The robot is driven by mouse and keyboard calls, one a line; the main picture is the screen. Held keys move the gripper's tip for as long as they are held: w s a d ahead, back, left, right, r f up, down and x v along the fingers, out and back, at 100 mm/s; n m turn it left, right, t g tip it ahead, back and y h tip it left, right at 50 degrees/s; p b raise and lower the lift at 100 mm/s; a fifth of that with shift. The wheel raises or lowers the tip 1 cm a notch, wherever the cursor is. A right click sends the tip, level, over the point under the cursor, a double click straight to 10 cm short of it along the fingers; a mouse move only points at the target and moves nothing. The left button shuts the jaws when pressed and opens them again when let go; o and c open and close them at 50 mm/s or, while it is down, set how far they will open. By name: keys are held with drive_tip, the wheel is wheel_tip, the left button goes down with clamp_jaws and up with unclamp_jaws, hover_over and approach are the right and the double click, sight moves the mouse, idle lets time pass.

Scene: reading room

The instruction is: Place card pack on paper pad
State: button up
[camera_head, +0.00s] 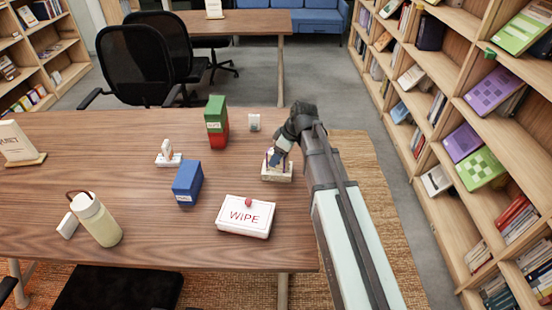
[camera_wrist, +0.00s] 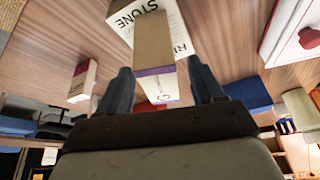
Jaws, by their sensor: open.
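A cream-white block with dark lettering, apparently the paper pad (camera_head: 277,177), lies near the table's right edge. Its lettered face shows in the wrist view (camera_wrist: 126,17). A small box with a tan side, a purple band and a white face, apparently the card pack (camera_wrist: 154,42), stands over the pad in the wrist view. Whether it rests on the pad is not clear. My gripper (camera_head: 276,158) is above the pad in the head view. In the wrist view my gripper (camera_wrist: 158,88) is open, with its dark fingers on either side of the box. In the head view my gripper hides much of the box.
The WIPE box (camera_head: 246,216) is in front of the pad. A blue box (camera_head: 187,183), a green-and-red stack (camera_head: 216,123), a small white box (camera_head: 254,122) and a white stand (camera_head: 168,155) are left of it. A bottle (camera_head: 97,219) stands front left. Bookshelves (camera_head: 455,120) line the right.

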drive_tip(key=v, duration=0.9)
